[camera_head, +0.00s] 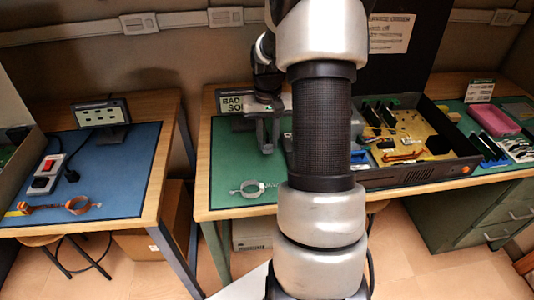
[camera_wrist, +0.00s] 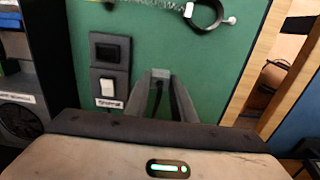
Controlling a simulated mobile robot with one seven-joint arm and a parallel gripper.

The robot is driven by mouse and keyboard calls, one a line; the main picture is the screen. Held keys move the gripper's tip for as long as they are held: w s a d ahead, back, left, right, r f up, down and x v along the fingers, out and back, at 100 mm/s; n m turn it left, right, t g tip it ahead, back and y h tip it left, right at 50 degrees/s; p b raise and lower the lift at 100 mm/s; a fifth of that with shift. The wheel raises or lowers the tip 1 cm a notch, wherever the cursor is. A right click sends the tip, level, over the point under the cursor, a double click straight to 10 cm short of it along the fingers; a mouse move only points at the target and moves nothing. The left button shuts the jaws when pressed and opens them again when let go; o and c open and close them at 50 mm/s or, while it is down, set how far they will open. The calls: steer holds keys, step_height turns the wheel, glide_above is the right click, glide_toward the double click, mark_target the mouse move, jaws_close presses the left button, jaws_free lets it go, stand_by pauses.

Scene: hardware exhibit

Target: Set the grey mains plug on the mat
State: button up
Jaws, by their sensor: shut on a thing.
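My gripper (camera_head: 268,148) hangs over the green mat (camera_head: 228,165) on the right bench, left of my arm. In the wrist view its two dark fingers (camera_wrist: 160,78) close on a small grey piece that looks like the grey mains plug (camera_wrist: 161,73). A dark cord shows between the fingers below it. The fingers hide much of the piece, and I cannot tell whether it touches the mat. The green mat (camera_wrist: 228,70) fills the area behind the fingers. A separate blue mat (camera_head: 120,165) covers the left bench.
A panel with a rocker switch (camera_wrist: 108,70) lies left of my fingers. A ring-shaped strap with a coiled cord (camera_head: 250,188) lies near the front edge. An open chassis (camera_head: 425,170) stands right. The left bench holds a red-switched power strip (camera_head: 48,172) and an orange strap (camera_head: 78,205).

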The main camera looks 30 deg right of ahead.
mark_target(268, 152)
steer(key=shift+f+b, duration=0.35)
steer(key=shift+f, duration=1.8)
steer(key=shift+f, duration=0.2)
steer(key=o, duration=0.8)
steer(key=shift+r, duration=0.1)
step_height(268, 152, up, 12)
steer(key=shift+r+p, duration=0.15)
steer(key=shift+p, duration=0.85)
